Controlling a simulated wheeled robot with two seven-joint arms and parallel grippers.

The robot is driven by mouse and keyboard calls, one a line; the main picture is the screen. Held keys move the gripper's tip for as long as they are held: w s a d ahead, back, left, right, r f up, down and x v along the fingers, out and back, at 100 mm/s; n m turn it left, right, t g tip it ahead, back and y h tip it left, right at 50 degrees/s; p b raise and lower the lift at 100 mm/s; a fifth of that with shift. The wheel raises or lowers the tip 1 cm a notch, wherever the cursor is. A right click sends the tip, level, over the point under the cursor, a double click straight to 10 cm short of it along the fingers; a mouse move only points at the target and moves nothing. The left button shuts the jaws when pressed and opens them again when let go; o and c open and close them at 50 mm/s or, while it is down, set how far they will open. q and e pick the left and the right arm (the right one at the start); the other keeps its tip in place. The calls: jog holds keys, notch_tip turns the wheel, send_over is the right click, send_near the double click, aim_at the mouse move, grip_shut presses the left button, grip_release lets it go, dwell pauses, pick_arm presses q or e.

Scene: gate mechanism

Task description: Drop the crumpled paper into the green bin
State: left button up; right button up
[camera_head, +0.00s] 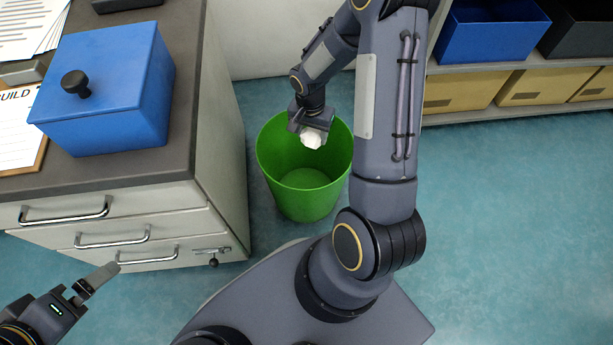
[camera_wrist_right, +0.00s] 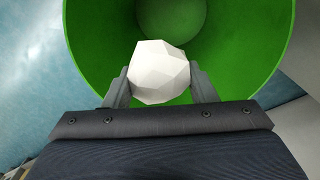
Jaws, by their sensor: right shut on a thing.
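The crumpled paper (camera_head: 312,138) is a white faceted ball. My right gripper (camera_head: 311,131) is shut on it and holds it over the mouth of the green bin (camera_head: 303,205). In the right wrist view the paper (camera_wrist_right: 160,72) sits between the two fingers of the right gripper (camera_wrist_right: 165,85), with the open green bin (camera_wrist_right: 240,45) behind it. The part of the bin floor that shows is bare. My left gripper (camera_head: 95,280) is at the lower left, in front of the drawers and away from the bin; its jaw opening is not clear.
A cabinet with drawers (camera_head: 165,200) stands left of the bin, with a blue lidded box (camera_head: 105,95) and papers on top. A shelf with a blue bin (camera_head: 490,35) and cardboard boxes (camera_head: 545,85) is at the back right. The floor (camera_head: 510,210) at right is clear.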

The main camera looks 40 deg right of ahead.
notch_tip(320, 180, down, 4)
jog(key=shift+f+b, duration=0.1)
jog(key=shift+b, duration=1.05)
jog(key=o, duration=1)
jog(key=shift+o, duration=0.2)
jog(key=r+p, duration=0.1)
jog(key=r, duration=0.2)
jog(key=r+p, duration=0.2)
jog(key=r, duration=0.2)
jog(key=shift+w+a+r, duration=0.1)
jog(key=shift+w+r, duration=0.05)
jog(key=shift+w, duration=0.05)
jog(key=shift+r, duration=0.35)
